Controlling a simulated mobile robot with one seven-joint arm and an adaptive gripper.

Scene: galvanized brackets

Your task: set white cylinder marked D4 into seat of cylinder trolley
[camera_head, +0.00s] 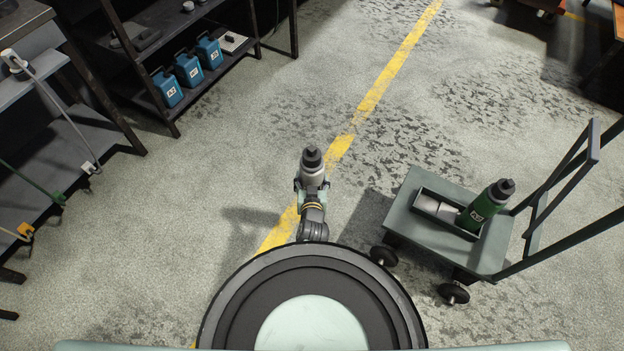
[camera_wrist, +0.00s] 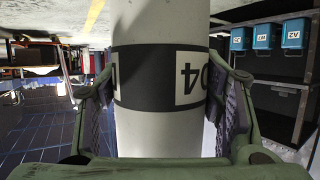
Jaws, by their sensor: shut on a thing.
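The white cylinder (camera_head: 312,170) has a dark cap and stands roughly upright in my gripper (camera_head: 312,184), above the floor in front of my base. In the wrist view the white cylinder (camera_wrist: 160,125) shows a black band with a label, seen upside down and partly cut off, reading like D4. Both fingers press on its sides. The cylinder trolley (camera_head: 420,235) stands to the right, apart from the gripper. Its deck has a dark-edged recess with an empty grey seat (camera_head: 437,208) on the left. A green cylinder (camera_head: 484,205) with a dark cap leans in the recess's right part.
The trolley's dark handle (camera_head: 570,190) rises on its right side. A shelf with several blue canisters (camera_head: 188,70) stands at upper left. A bench with hanging cables (camera_head: 60,110) is at far left. The floor between gripper and trolley, with a yellow line (camera_head: 385,75), is clear.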

